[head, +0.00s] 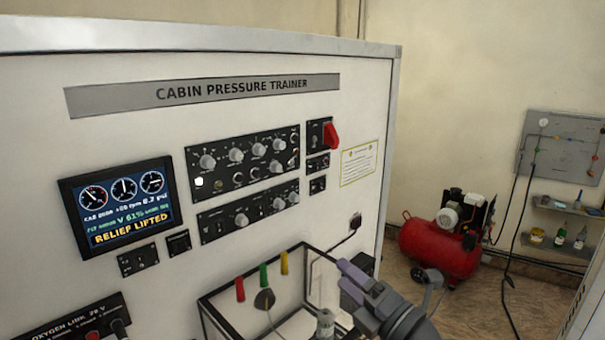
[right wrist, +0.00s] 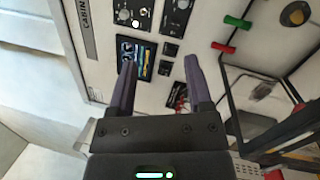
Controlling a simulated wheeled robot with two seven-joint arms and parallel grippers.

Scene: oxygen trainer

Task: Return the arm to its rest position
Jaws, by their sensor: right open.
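My right gripper (head: 347,276) shows at the lower middle of the head view, in front of the white trainer panel (head: 340,105) and beside the clear box at its foot. In the right wrist view its two purple fingers (right wrist: 160,68) stand apart with nothing between them. The panel's screen (head: 118,207) reads "RELIEF LIFTED" and also shows between the fingers in the right wrist view (right wrist: 137,55). My left gripper is not in view.
A dark-framed clear box (head: 215,318) with red, green and yellow fittings stands close to the right gripper. A red switch handle (head: 331,135) sticks out of the panel. A red compressor (head: 436,250) stands on the floor at right, with open floor before it.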

